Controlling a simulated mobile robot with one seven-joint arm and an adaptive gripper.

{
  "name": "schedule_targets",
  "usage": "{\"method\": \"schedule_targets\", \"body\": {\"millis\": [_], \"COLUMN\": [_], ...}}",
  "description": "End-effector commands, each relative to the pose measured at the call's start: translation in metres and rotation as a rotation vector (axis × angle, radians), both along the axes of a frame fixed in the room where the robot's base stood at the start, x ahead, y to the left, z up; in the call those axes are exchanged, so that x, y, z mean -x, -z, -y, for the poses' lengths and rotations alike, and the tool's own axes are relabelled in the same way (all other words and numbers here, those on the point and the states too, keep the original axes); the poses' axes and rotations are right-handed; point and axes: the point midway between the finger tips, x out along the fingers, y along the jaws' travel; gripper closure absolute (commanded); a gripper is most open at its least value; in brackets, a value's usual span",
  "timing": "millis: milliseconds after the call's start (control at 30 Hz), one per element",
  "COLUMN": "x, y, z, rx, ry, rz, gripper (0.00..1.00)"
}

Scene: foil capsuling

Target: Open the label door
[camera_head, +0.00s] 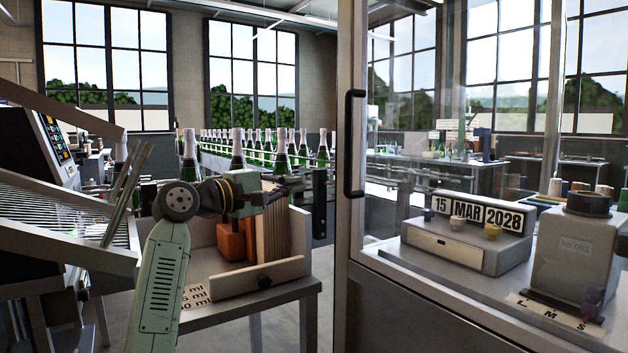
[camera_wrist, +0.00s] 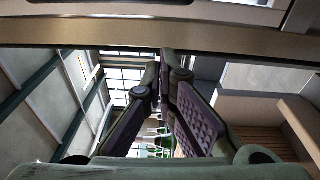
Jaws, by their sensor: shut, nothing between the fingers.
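The label door looks to be the glass panel in a grey frame (camera_head: 348,215) on the right in the head view. A black vertical bar handle (camera_head: 350,144) is on its left upright. The door looks closed, though its seams are hard to make out. My gripper (camera_head: 288,187) is left of the handle and a little lower, apart from it in the picture, over a wooden box. In the wrist view my gripper's dark padded fingers (camera_wrist: 160,78) converge with nothing held. The handle cannot be made out in the wrist view.
Behind the glass stand a date block (camera_head: 481,215) reading 15 MAR 2028 and a grey machine (camera_head: 572,250). The open-topped box (camera_head: 205,235) holds upright sheets and an orange block (camera_head: 232,241). Bottles (camera_head: 281,150) line a conveyor behind. A sloped rack (camera_head: 60,215) is at left.

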Motion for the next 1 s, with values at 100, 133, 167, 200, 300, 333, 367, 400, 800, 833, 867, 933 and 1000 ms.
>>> {"method": "schedule_targets", "body": {"millis": [100,133,167,200,300,333,367,400,800,833,867,933,1000], "x": [-0.008,-0.009,-0.011,-0.013,-0.023,-0.027,-0.031,-0.036,-0.065,-0.062,-0.059,-0.053,-0.047], "y": [0.008,0.008,0.008,0.008,0.007,0.006,0.006,0.006,0.008,0.008,0.008,0.008,0.008], "z": [0.000,0.001,0.002,0.005,0.016,0.020,0.024,0.031,0.075,0.077,0.078,0.082,0.084], "rx": [-0.055,-0.061,-0.064,-0.064,-0.060,-0.061,-0.060,-0.059,-0.058,-0.058,-0.059,-0.057,-0.057], "ry": [-0.014,-0.015,-0.015,-0.015,-0.012,-0.012,-0.012,-0.011,-0.014,-0.014,-0.014,-0.013,-0.013], "rz": [-0.003,-0.003,-0.003,-0.002,-0.002,-0.003,-0.004,-0.004,0.001,0.000,0.000,-0.001,-0.001], "gripper": [1.00,1.00,1.00,1.00,1.00,1.00,1.00,1.00,1.00,1.00,1.00,1.00,1.00]}}
